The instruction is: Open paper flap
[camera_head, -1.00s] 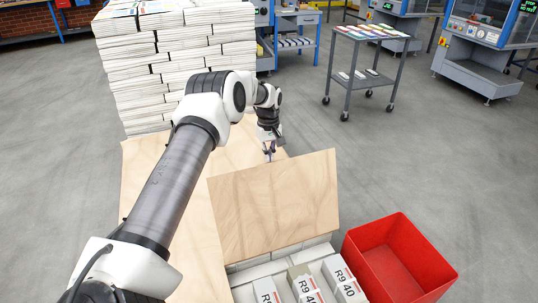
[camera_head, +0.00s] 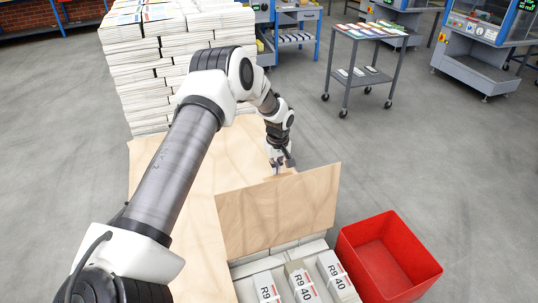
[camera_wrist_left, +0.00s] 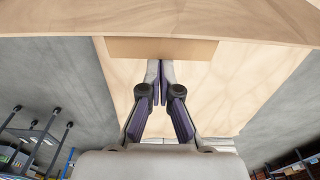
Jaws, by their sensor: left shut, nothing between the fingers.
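The paper flap (camera_head: 278,212) is a pale plywood panel. It stands raised at a tilt at the far side of an opening holding white paper bundles (camera_head: 303,280) marked "R9 40". My left gripper (camera_head: 277,170) is at the flap's upper edge, on its far side. In the left wrist view the left gripper (camera_wrist_left: 160,70) has its fingertips together with nothing between them. They point at a wooden edge (camera_wrist_left: 160,48); whether they touch it I cannot tell. My right gripper is in neither view.
A red bin (camera_head: 385,255) stands right of the opening. A tall stack of newspapers (camera_head: 150,75) is at the back left. A grey cart (camera_head: 365,55) and machines stand farther back. Grey floor is clear between them.

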